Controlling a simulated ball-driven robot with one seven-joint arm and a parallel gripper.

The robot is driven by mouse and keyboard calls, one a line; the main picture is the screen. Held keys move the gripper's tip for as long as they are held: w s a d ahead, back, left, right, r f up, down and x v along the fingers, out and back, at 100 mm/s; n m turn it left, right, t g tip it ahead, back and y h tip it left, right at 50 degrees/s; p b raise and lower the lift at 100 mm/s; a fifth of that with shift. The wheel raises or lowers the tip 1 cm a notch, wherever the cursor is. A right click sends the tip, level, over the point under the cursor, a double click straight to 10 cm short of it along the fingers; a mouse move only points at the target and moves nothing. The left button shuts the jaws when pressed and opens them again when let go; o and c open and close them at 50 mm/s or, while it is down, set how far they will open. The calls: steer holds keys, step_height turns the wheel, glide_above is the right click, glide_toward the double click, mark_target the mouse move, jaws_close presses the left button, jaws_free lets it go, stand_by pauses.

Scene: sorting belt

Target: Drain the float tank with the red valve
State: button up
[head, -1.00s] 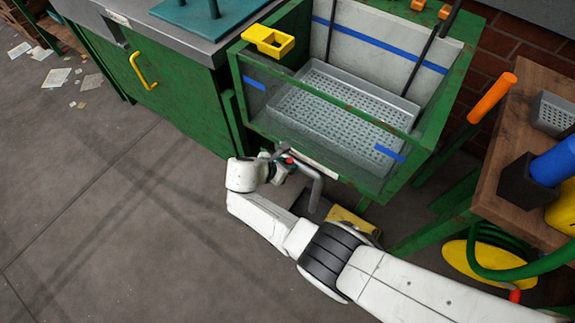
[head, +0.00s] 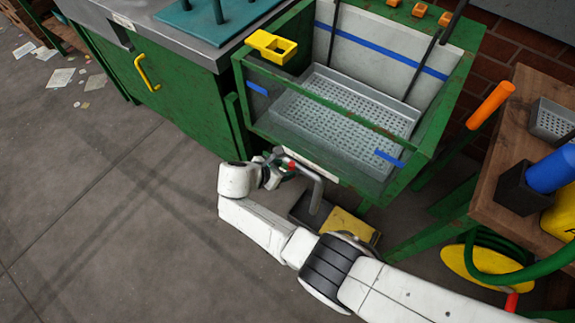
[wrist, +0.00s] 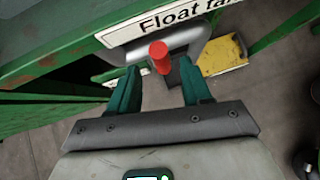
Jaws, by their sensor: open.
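The float tank (head: 262,118) is a green-framed tank with clear walls, and a perforated grey tray (head: 345,108) sits inside it. A grey drain pipe (head: 314,190) bends down at its front, below a white label (wrist: 165,22) reading "Float ta…" in the wrist view. The red valve (head: 291,166) is small in the head view. In the wrist view the red valve handle (wrist: 160,58) stands up on the pipe, between and slightly beyond my fingertips. My gripper (wrist: 158,82) is open, with one green finger to each side of the handle and no contact visible.
A yellow-and-dark box (head: 345,226) lies on the floor below the pipe. A wooden table (head: 490,205) with a blue cylinder (head: 555,168) stands at the right, with a green hose (head: 500,275) beneath.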

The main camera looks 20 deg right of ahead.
steer(key=p+v, duration=0.1)
steer(key=v, duration=0.6)
steer(key=shift+p, duration=0.3)
steer(key=s+d+m+g+y+p, duration=0.1)
steer(key=s+d+m+g+y, duration=0.1)
steer(key=s+d+m, duration=0.5)
steer(key=s+d+m+g+y+p, duration=0.1)
steer(key=s+d+m+y, duration=0.2)
steer(key=s+d+m, duration=0.45)
steer(key=s+d+r+m+y, duration=0.1)
steer(key=s+r+m, duration=0.3)
steer(key=s, duration=0.4)
steer(key=s+d+r+m+y, duration=0.2)
steer(key=s+r+m, duration=0.3)
steer(key=s, duration=0.3)
steer(key=shift+s+d+r+p, duration=0.35)
steer(key=shift+d+r, duration=0.45)
steer(key=shift+r, duration=0.05)
steer(key=shift+s, duration=0.1)
